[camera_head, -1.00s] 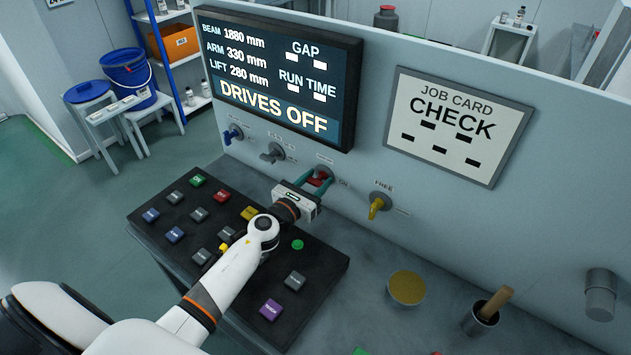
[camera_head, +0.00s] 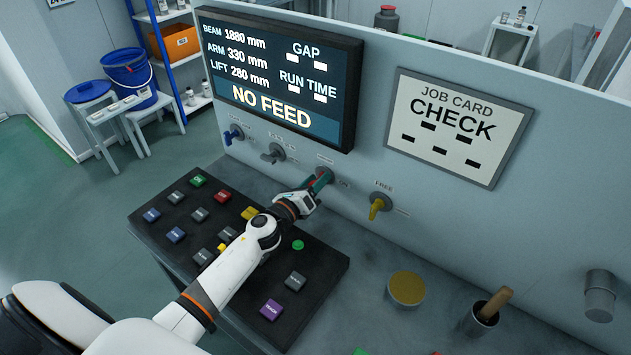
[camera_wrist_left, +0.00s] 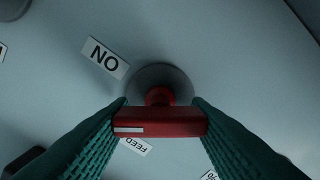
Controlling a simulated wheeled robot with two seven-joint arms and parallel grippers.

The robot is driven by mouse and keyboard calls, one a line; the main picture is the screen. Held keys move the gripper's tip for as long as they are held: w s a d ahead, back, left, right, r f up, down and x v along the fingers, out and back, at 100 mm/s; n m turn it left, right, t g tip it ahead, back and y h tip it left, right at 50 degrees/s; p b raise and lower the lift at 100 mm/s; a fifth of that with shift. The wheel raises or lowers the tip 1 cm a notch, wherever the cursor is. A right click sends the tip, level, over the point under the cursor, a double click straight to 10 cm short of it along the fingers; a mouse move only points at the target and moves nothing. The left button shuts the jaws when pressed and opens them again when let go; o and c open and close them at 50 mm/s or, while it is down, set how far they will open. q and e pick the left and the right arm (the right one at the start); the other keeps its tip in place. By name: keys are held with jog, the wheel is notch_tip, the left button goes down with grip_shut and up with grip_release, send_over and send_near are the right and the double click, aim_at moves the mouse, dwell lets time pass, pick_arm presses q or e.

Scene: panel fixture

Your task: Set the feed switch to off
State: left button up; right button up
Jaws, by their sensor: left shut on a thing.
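The feed switch has a red handle (camera_wrist_left: 160,122) on a round grey base (camera_wrist_left: 176,76) on the upright panel; a short white line marks the left part of the handle. My left gripper (camera_head: 319,182) is shut on this handle, with one green finger on each side in the left wrist view. In that view an ON label (camera_wrist_left: 105,58) sits up and left of the base and a FEED label (camera_wrist_left: 136,145) below it. Another label at the bottom edge is cut off. The display screen (camera_head: 272,106) reads NO FEED. My right gripper is not in view.
A yellow knob (camera_head: 377,204) is right of my gripper; a grey knob (camera_head: 273,153) and a blue knob (camera_head: 233,133) are to its left. The black button board (camera_head: 325,268) lies under my left arm. A cup (camera_head: 480,322) stands on the bench at right.

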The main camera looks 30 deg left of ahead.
pick_arm(q)
jog(key=n, duration=0.5)
jog(key=shift+f+n, duration=0.1)
jog(key=shift+n, duration=0.2)
jog(key=n+p, duration=0.1)
jog(key=n, duration=0.3)
jog(key=shift+a+f+n, duration=0.1)
jog(key=shift+n, duration=0.3)
jog(key=o, duration=1)
